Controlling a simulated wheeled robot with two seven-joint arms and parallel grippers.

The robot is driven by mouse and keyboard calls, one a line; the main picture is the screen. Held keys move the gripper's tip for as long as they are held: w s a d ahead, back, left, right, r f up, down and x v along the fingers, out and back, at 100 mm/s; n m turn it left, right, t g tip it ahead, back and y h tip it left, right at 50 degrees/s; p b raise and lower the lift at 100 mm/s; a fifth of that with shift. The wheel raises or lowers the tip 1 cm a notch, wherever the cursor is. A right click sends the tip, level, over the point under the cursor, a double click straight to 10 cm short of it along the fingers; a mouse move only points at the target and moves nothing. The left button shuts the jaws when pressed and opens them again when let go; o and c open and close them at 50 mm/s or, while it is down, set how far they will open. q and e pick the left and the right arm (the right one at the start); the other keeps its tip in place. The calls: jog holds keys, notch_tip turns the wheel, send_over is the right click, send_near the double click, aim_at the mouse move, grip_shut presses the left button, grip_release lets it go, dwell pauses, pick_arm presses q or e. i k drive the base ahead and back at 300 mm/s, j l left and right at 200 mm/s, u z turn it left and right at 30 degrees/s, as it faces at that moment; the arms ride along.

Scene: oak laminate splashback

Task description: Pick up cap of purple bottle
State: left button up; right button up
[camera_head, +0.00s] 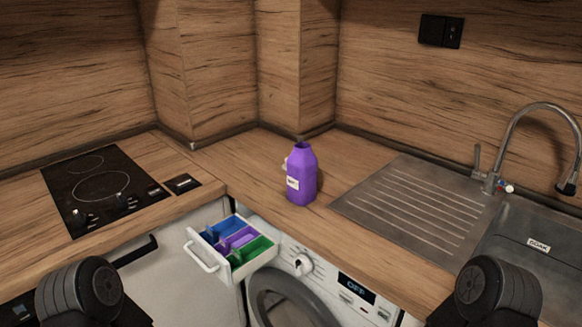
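A purple bottle (303,177) stands upright on the wooden counter, behind the open detergent drawer. It has a small white label on its lower left side. Its narrow top looks dark and open, and I see no clear cap on it. A small pale shape (285,163) shows at the bottle's left edge; it is too small to tell whether it is the cap. Dark round parts of my two arms show at the bottom left and bottom right, well apart from the bottle. No gripper fingers are in view.
The washing machine's detergent drawer (206,258) is pulled out, with blue, purple and green compartments. A black hob (100,187) is at left. A ribbed drainer (415,205), sink and tap (541,108) are at right. Bare counter (235,160) lies left of the bottle.

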aim_at(302, 164)
jog(key=i+j+u, duration=0.2)
jog(key=u, duration=0.15)
jog(key=i+j+u, duration=0.1)
jog(key=i+u, duration=0.25)
jog(key=i, duration=0.1)
